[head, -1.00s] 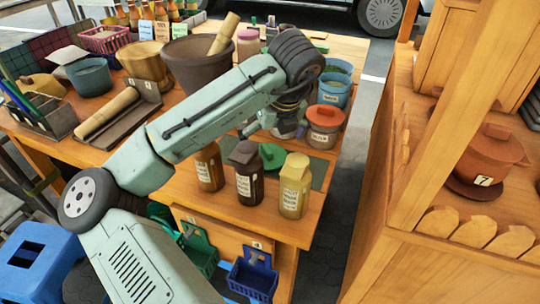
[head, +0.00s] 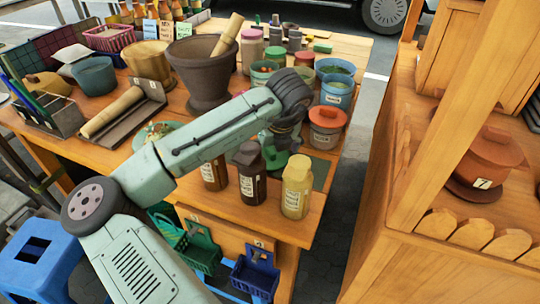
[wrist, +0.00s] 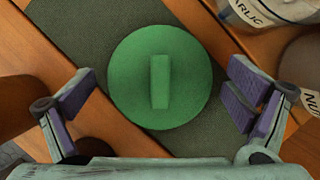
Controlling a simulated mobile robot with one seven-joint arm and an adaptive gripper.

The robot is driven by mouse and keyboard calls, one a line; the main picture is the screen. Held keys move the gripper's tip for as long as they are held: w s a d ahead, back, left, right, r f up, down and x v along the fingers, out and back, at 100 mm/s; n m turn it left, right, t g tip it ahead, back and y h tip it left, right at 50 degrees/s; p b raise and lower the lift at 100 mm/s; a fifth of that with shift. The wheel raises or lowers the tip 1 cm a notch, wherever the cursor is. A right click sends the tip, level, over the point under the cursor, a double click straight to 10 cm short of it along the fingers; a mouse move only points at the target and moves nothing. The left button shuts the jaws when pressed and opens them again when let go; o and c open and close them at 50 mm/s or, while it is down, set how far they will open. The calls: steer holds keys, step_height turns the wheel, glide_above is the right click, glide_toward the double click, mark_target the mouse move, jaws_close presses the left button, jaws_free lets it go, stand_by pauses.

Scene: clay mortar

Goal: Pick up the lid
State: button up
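The round green lid (wrist: 128,92) with a raised bar handle lies flat on a dark green mat (wrist: 85,25) in the wrist view. In the head view the lid (head: 272,158) shows partly behind the bottles, below my wrist. My gripper (wrist: 160,95) is open, with one finger pad to the left and one to the right of the lid, apart from it. The gripper is mostly hidden by my arm in the head view.
A brown bottle (head: 249,174) and a yellow bottle (head: 296,187) stand in front of the lid. A container with an orange-red lid (head: 327,117) stands behind right. A clay mortar (head: 200,87) with a pestle (head: 228,35) stands behind left.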

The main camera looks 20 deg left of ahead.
steer(key=c, duration=0.7)
steer(key=shift+r, duration=0.15)
